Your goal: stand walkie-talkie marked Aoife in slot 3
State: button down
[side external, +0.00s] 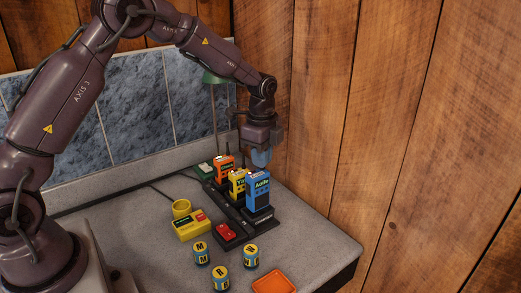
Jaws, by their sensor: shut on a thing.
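The blue walkie-talkie (258,192) has a label that appears to read Aoife. It is upright over the near right end of the black rack (236,209); I cannot tell whether its foot is fully seated, or read the slot numbers. My gripper (261,161) points down and is shut at the top of the blue walkie-talkie, with pale blue fingers; the exact contact is hard to see. A yellow walkie-talkie (237,184) stands just left of the blue one, partly hidden by it. An orange walkie-talkie (224,167) stands farther back in the row.
Several small lettered cylinders (221,274) and an orange tray (273,282) are in front. The wood wall is close right.

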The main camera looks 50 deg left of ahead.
aim_at(261, 171)
jog(key=shift+f, duration=2.1)
jog(key=c, duration=1.5)
grip_release()
jog(key=shift+r, duration=5.5)
